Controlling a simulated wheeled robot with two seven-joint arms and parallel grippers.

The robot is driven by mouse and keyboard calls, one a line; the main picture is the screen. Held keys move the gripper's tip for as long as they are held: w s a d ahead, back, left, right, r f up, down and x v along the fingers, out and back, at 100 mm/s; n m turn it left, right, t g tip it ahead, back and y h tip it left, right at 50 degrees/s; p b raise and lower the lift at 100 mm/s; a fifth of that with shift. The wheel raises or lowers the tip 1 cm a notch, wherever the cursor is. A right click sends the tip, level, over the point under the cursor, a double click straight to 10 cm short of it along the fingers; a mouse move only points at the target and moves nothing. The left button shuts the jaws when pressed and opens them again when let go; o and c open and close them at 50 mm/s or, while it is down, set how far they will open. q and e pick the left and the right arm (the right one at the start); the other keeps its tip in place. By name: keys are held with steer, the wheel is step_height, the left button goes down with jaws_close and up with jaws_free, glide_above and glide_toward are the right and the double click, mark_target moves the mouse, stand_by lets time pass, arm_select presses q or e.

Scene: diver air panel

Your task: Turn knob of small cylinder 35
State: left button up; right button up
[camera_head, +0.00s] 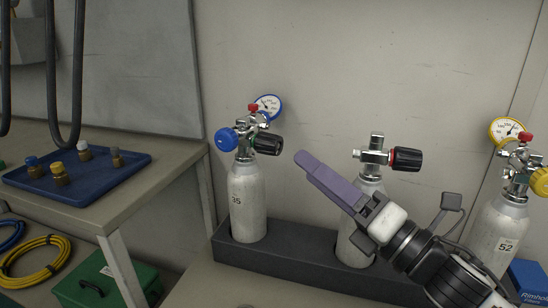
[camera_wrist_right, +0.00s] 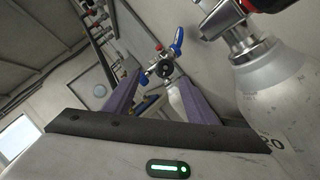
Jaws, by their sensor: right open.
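Small cylinder 35 (camera_head: 247,207) stands upright at the left end of a dark rack. Its valve carries a black knob with a green ring (camera_head: 269,145) on the right, a blue knob (camera_head: 226,139) on the left, a small red cap (camera_head: 253,107) and a blue-rimmed gauge (camera_head: 268,104). My right gripper (camera_head: 305,161) is open and empty, its purple fingers pointing at the black knob from the right, apart from it. In the right wrist view the black knob (camera_wrist_right: 165,69) shows beyond and between the fingertips (camera_wrist_right: 158,88). My left gripper is out of view.
A middle cylinder with a black, red-ringed knob (camera_head: 406,159) stands partly behind my right gripper. Cylinder 52 (camera_head: 500,238) stands at the right. The dark rack (camera_head: 290,262) holds the bottles. A table with a blue tray (camera_head: 80,190) is at the left.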

mark_target(279, 148)
steer(key=x, duration=0.6)
steer(key=f+x, duration=0.1)
steer(key=x, duration=0.2)
steer(key=shift+w, duration=0.3)
steer(key=shift+w+a+r, duration=0.15)
steer(key=shift+w+a, duration=0.2)
steer(key=shift+w, duration=0.05)
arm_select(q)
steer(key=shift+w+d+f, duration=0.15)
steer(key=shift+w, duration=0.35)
arm_select(e)
steer(key=shift+w, duration=0.1)
